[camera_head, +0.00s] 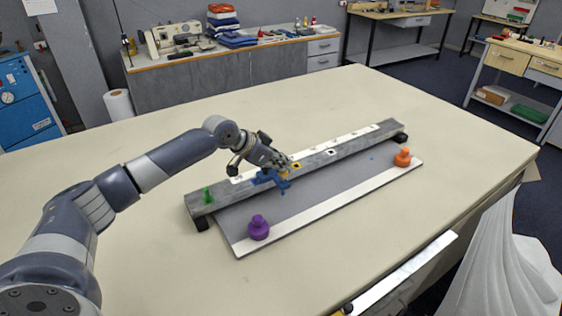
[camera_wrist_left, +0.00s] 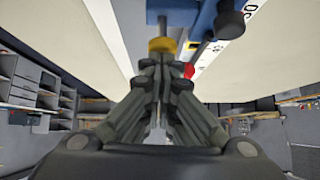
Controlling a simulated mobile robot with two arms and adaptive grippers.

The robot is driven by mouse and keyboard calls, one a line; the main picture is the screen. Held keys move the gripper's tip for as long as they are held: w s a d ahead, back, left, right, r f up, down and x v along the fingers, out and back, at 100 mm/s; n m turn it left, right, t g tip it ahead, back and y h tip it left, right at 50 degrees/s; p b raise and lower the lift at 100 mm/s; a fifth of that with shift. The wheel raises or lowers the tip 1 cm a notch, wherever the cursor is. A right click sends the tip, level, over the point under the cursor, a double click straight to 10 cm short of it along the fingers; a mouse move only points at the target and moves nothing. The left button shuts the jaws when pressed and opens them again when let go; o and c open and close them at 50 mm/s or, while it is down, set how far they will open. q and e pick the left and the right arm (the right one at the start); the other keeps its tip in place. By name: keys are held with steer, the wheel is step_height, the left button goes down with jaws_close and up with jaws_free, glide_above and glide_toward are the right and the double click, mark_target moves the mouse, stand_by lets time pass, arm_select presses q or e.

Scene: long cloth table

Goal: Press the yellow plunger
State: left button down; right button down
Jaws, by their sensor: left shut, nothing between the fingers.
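The yellow plunger (camera_wrist_left: 162,45) shows in the left wrist view as a round yellow cap below the blue carriage (camera_wrist_left: 205,16). In the head view the blue carriage (camera_head: 264,178) sits on the grey rail (camera_head: 312,160), and the yellow plunger (camera_head: 284,174) is a small patch beside it, partly hidden by my gripper. My left gripper (camera_head: 280,167) is shut and empty, with its fingertips at the plunger. In the left wrist view its fingertips (camera_wrist_left: 166,64) are right at the cap; I cannot tell whether they touch it. My right gripper is not in view.
A purple knob (camera_head: 258,228) and an orange knob (camera_head: 402,158) stand on the grey board (camera_head: 305,200) in front of the rail. A green peg (camera_head: 207,195) stands at the rail's left end. The cloth table (camera_head: 420,105) is clear around the fixture.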

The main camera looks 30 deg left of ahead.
arm_select(q)
step_height(320, 180, down, 2)
steer(key=shift+s+f+b, duration=0.1)
steer(key=shift+f+b, duration=0.15)
steer(key=shift+b, duration=0.05)
steer(key=shift+s+f, duration=0.1)
steer(key=v, duration=1.2)
steer(key=shift+r, duration=0.3)
stand_by(0.3)
